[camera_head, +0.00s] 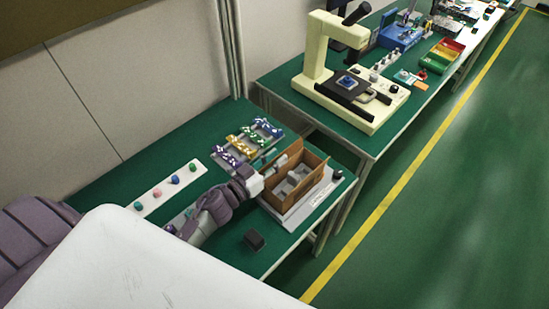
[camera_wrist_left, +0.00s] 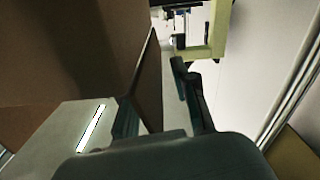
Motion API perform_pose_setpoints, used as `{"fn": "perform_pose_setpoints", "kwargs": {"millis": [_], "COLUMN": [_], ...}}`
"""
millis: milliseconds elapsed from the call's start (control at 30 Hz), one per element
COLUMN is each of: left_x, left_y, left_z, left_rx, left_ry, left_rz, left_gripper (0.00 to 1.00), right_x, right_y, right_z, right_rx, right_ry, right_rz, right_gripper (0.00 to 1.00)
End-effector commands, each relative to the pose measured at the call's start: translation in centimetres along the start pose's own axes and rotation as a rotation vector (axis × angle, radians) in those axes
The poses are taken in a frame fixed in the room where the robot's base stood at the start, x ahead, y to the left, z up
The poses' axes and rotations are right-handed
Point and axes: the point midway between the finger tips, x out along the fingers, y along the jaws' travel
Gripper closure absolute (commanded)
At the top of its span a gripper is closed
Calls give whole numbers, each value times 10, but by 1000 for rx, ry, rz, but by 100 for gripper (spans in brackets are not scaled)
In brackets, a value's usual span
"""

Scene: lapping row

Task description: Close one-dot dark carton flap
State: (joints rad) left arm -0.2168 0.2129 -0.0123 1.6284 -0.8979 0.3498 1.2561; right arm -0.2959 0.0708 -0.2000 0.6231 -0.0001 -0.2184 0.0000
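A brown carton (camera_head: 309,195) stands open on a pale board near the right end of the near green table. Pale grey pieces show inside it, and upright brown panels rise at its edges. I cannot make out any dots on the flaps. My left gripper (camera_head: 274,164) is at the carton's left rear side, by its rim. In the left wrist view the gripper (camera_wrist_left: 163,103) has its two fingers apart. A thin brown panel (camera_wrist_left: 150,82) of the carton stands between them, with a gap to the right finger; contact with the left finger is unclear. My right gripper is out of view.
Colored pieces on grey trays (camera_head: 242,145) lie behind my left arm. A white strip (camera_head: 172,189) with several colored knobs lies to the left. A small black block (camera_head: 254,239) sits near the front edge. A cream microscope (camera_head: 345,85) stands on the farther table.

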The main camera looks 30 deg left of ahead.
Motion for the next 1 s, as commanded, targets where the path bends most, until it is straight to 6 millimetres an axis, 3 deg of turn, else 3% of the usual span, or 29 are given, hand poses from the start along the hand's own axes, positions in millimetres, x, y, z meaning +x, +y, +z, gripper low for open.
{"fn": "perform_pose_setpoints", "kwargs": {"millis": [133,300,733,1000], "left_x": [0,0,-1,-1], "left_y": [0,0,1,6], "left_z": [0,0,0,0], "left_rx": [0,0,25,169], "left_ry": [0,0,0,0], "left_rz": [0,0,0,0], "left_gripper": [74,100,100,100], "right_x": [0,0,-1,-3], "right_y": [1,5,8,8], "right_z": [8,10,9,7], "right_rx": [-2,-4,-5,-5], "right_ry": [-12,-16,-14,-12], "right_rz": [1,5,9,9], "right_gripper": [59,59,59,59]}}
